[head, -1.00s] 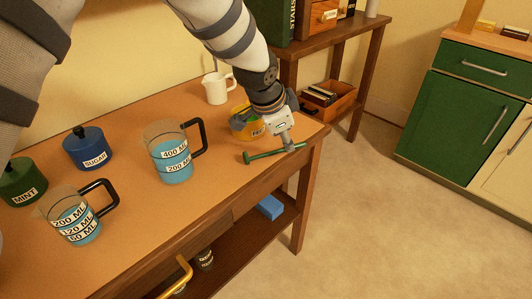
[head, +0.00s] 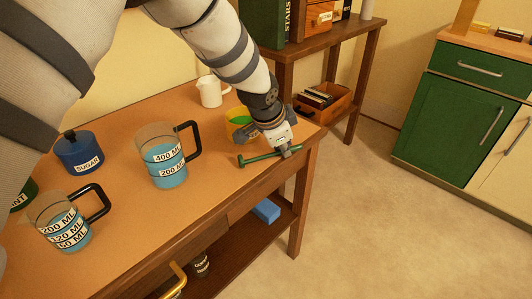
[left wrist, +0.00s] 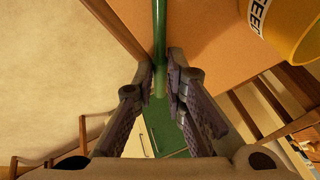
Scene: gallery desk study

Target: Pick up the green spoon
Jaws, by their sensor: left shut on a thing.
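The green spoon (head: 258,158) lies near the right end of the desk, its one end reaching to the desk's edge. My left gripper (head: 288,152) is at the spoon's right end, low over the desk top. In the left wrist view the spoon's green handle (left wrist: 159,40) runs down between the two fingers of my left gripper (left wrist: 161,85). The fingers are shut on the handle near its end. My right gripper is not in view.
A yellow container (head: 238,122) stands close behind my left gripper, partly hidden by it. Measuring jugs with blue liquid (head: 163,165) (head: 68,232), a sugar jar (head: 79,153) and a white pitcher (head: 212,92) stand on the desk (head: 215,185). Open floor lies to the right.

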